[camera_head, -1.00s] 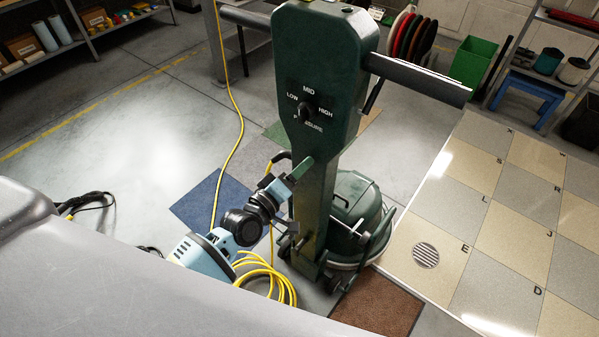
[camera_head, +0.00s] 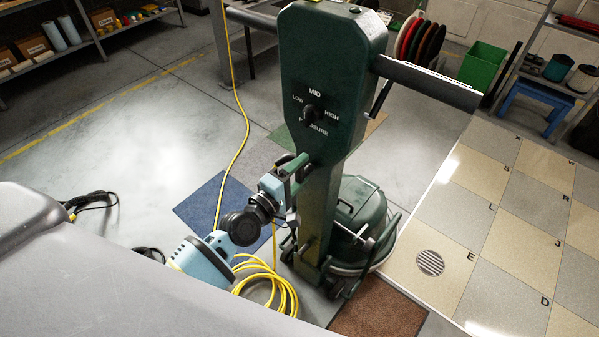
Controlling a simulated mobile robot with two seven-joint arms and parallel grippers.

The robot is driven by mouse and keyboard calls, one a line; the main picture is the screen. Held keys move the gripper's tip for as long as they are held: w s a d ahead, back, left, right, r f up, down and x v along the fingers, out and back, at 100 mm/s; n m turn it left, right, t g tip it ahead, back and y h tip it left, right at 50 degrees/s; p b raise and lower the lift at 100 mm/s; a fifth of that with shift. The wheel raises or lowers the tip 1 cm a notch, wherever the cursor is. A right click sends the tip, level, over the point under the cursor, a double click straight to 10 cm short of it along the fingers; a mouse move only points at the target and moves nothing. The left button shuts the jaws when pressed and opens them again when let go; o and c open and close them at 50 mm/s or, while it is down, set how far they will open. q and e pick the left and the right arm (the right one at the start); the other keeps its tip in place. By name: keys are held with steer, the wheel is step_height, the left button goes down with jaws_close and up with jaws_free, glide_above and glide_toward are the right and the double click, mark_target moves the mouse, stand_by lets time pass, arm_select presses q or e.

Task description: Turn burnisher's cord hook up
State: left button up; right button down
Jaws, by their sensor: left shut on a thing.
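The green burnisher (camera_head: 318,200) stands upright in the middle of the view, with its pressure dial on the head panel. Its cord hook (camera_head: 299,164) is on the left side of the column, below the panel. My left gripper (camera_head: 290,176) reaches in from the lower left and is shut on the hook. The jaws and wrist cover part of the hook, so its exact angle is hard to tell. The yellow cord (camera_head: 244,125) runs down behind my gripper into loose coils on the floor. My right gripper is not in view.
A tiled platform (camera_head: 490,220) with a round drain lies right of the burnisher. A brown mat (camera_head: 380,308) and a blue mat (camera_head: 205,202) lie on the floor. A green bin (camera_head: 482,66) and a blue stool (camera_head: 535,100) stand at the back right. Open floor lies left.

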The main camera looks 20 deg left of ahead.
arm_select(q)
steer(key=o, duration=1)
steer(key=v, duration=0.7)
steer(key=shift+s+a, duration=0.1)
steer(key=shift+s, duration=0.3)
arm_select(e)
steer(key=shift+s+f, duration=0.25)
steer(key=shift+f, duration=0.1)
